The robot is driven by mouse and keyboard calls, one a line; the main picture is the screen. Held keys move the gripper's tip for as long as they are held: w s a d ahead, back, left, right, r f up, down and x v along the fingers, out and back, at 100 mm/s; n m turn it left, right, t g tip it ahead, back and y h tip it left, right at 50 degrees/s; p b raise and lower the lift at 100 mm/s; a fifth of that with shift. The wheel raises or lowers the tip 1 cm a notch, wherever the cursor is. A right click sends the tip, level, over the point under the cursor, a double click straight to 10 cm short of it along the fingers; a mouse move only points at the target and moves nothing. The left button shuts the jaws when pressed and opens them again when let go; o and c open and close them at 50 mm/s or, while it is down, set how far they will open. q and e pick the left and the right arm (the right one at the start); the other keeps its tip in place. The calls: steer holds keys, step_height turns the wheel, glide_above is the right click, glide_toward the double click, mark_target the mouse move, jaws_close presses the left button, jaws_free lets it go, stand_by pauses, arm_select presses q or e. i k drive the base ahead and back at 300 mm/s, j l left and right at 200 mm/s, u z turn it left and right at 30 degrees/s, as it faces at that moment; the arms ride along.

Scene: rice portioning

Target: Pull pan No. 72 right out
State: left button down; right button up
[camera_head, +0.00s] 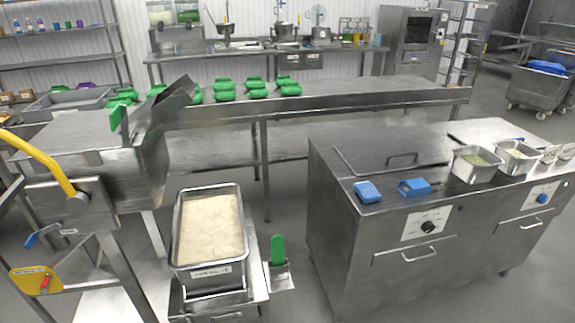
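A deep steel pan (180,256) filled with pale rice (210,228) sits at the lower middle left, on a low steel stand (255,262). A white label (212,271) is on its front face; the writing is too small to read, so I cannot tell whether it is No. 72. The pan stands just right of a steel machine with a yellow handle. Neither of my grippers shows in this view.
The steel machine (90,140) with its yellow handle (38,158) stands at left. A green-handled tool (278,250) stands right of the pan. A steel cabinet (345,240) with blue items (367,191) on top stands at right.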

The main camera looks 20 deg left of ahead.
mark_target(210, 249)
steer(key=u, duration=1.2)
